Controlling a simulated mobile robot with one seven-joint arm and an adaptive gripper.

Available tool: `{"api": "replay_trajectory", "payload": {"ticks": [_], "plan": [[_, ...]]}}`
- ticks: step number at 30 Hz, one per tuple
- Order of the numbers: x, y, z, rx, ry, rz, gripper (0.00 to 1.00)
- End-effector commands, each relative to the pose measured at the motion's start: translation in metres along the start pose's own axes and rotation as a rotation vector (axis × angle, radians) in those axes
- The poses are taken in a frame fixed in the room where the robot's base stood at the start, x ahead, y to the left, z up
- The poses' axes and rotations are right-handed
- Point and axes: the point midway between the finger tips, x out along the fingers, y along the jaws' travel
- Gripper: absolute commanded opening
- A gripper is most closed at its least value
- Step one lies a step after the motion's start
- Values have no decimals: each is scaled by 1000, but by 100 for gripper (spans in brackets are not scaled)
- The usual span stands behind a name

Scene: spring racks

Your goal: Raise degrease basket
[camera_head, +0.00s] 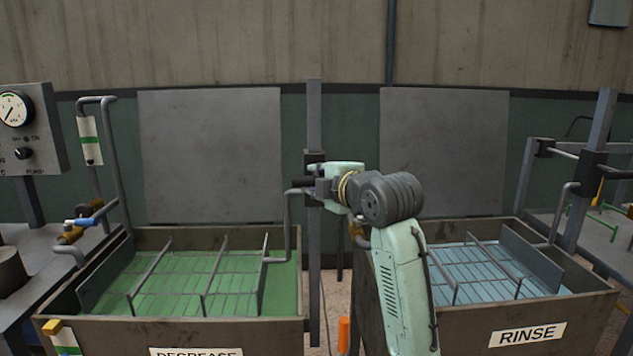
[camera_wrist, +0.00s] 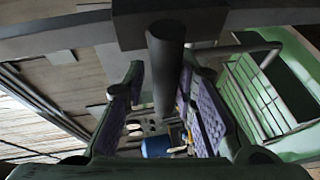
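The degrease basket (camera_head: 214,269) is a grey wire frame sitting low in the green liquid of the left tank, labelled DEGREASE. A bent rod (camera_head: 287,225) rises from its right side to a dark carriage on the post between the tanks. My gripper (camera_head: 308,186) is at this carriage. In the wrist view a dark round handle (camera_wrist: 165,60) sticks out between the two purple-padded fingers of my gripper (camera_wrist: 160,85). The fingers are apart, with a gap visible on the left side of the handle. The basket's wires also show at right in the wrist view (camera_wrist: 262,88).
The rinse tank (camera_head: 460,325) stands at right with its own basket in blue liquid. My arm passes in front of its left side. A gauge panel (camera_head: 30,130) and a bent pipe (camera_head: 110,150) are at left. An orange object (camera_head: 344,335) is low between the tanks.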

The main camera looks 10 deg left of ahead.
Motion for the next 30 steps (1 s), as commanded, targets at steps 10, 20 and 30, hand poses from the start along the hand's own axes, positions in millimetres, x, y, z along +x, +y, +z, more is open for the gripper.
{"api": "replay_trajectory", "payload": {"ticks": [10, 20, 30], "plan": [[0, 0, 0, -3, 0, 0, 38], [-18, 0, 1, -4, -2, 1, 38], [-89, 0, 1, -4, -3, 1, 38]]}}
